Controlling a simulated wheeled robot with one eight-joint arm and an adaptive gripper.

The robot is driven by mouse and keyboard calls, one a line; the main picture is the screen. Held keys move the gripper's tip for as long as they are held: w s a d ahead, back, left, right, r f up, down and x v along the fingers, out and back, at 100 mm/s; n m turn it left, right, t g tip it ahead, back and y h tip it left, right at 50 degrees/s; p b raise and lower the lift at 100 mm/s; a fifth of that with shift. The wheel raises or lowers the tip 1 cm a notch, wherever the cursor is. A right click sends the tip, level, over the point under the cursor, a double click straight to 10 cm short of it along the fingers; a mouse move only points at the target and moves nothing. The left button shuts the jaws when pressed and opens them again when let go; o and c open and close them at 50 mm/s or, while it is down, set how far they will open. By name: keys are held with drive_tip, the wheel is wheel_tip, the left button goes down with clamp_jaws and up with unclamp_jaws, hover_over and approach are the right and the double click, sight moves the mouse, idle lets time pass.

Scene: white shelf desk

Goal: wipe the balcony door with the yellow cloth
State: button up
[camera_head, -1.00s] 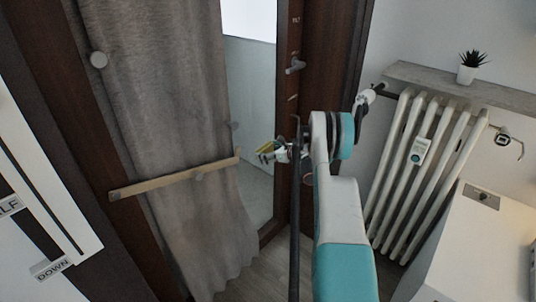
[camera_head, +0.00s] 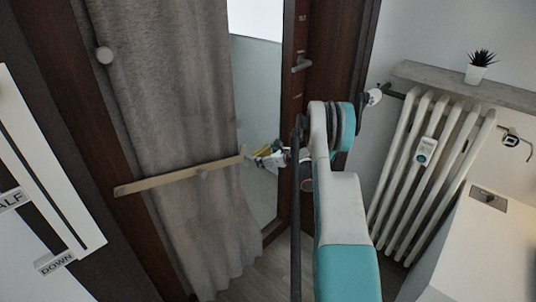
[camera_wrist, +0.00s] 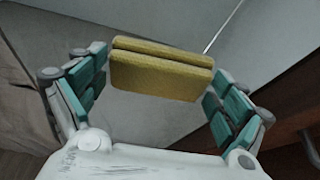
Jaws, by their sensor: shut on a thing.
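The yellow cloth (camera_wrist: 160,75) is a folded pad between the fingers of my gripper (camera_wrist: 158,82) in the wrist view. The gripper is shut on it. In the head view the cloth (camera_head: 263,149) is a small yellow patch at the tip of my gripper (camera_head: 268,156), in front of the balcony door's glass (camera_head: 258,100). The door (camera_head: 296,90) has a dark brown frame and a handle. Behind the cloth in the wrist view is a grey pane (camera_wrist: 150,25). I cannot tell whether the cloth touches the glass.
A grey curtain (camera_head: 175,100) hangs left of the glass, with a wooden bar (camera_head: 180,175) across it. A white radiator (camera_head: 425,170) stands at the right under a shelf (camera_head: 440,82) with a potted plant (camera_head: 480,68). A white cabinet (camera_head: 480,240) is at the lower right.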

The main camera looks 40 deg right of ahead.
drive_tip(key=shift+s+a, duration=0.2)
drive_tip(key=shift+a, duration=2.55)
drive_tip(key=shift+w+d+r, duration=0.1)
drive_tip(key=shift+d+r, duration=0.25)
drive_tip(key=shift+d, duration=0.3)
drive_tip(key=shift+w+d+r, duration=0.1)
drive_tip(key=shift+d+r, duration=0.3)
drive_tip(key=shift+d, duration=0.2)
drive_tip(key=shift+d+r, duration=0.35)
drive_tip(key=shift+d, duration=0.3)
drive_tip(key=d, duration=0.7)
drive_tip(key=shift+w, duration=0.2)
drive_tip(key=s, duration=0.6)
drive_tip(key=shift+d, duration=0.2)
